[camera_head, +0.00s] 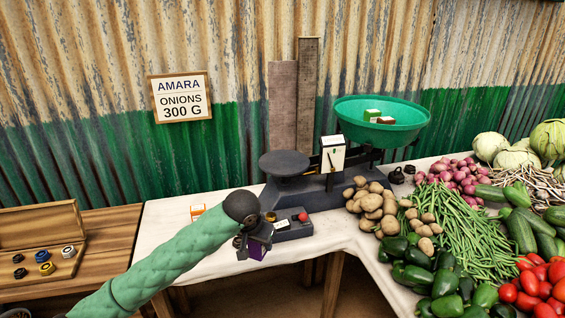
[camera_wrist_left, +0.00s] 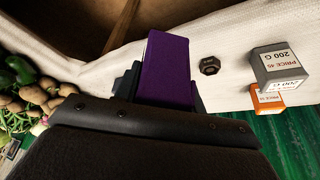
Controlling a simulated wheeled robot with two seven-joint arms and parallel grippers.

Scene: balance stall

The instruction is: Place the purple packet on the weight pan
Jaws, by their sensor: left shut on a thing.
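My left gripper (camera_head: 254,246) is shut on the purple packet (camera_head: 259,251) and holds it in front of the scale, below and left of the weight pan. The packet also shows in the left wrist view (camera_wrist_left: 168,60), upper part clear, lower end hidden by the gripper (camera_wrist_left: 160,98). The weight pan (camera_head: 284,163) is a dark, flat, round plate on the left of the scale, and looks empty. The green bowl (camera_head: 381,137) on the scale's right holds a green packet (camera_head: 371,114) and a red-brown one (camera_head: 385,120). My right gripper is not in view.
In the wrist view a dark weight (camera_wrist_left: 209,66), a grey packet (camera_wrist_left: 281,66) and an orange packet (camera_wrist_left: 265,99) sit on the white cloth. A wooden weight box (camera_head: 40,250) is at left. Vegetables crowd the right. A dark device with a red knob (camera_head: 303,217) is beside the gripper.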

